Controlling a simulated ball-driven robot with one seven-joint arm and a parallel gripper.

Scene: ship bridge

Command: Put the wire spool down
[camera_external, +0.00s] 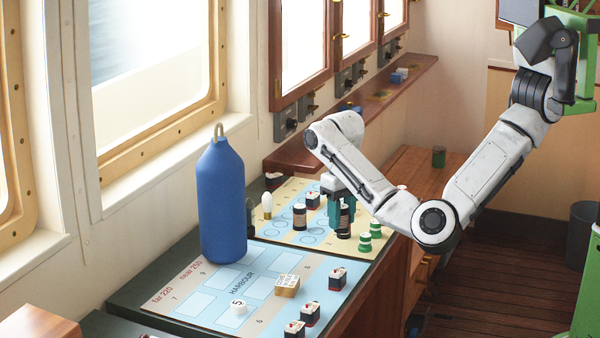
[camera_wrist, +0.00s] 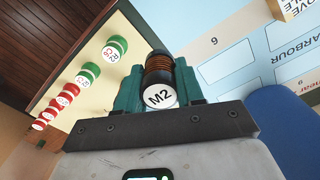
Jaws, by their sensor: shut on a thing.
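My gripper (camera_external: 341,208) is shut on a wire spool (camera_wrist: 159,72) with copper windings, a dark rim and a white end marked M2. In the wrist view the spool sits between the two teal fingers of my gripper (camera_wrist: 160,84). In the external view the held spool (camera_external: 345,219) is partly hidden by the fingers. It is upright over the far, cream-and-blue board (camera_external: 283,240) with printed circles. I cannot tell whether its base touches the board. A similar dark cylinder with a white top (camera_external: 299,216) stands to its left.
Green-and-white pieces (camera_external: 365,242) stand close right of my gripper. A white bulb-shaped piece (camera_external: 267,205) stands to the left. A tall blue cylinder (camera_external: 222,200) stands at the near left. The near HARBOUR board (camera_external: 205,308) holds a wooden block (camera_external: 287,285) and several dark blocks.

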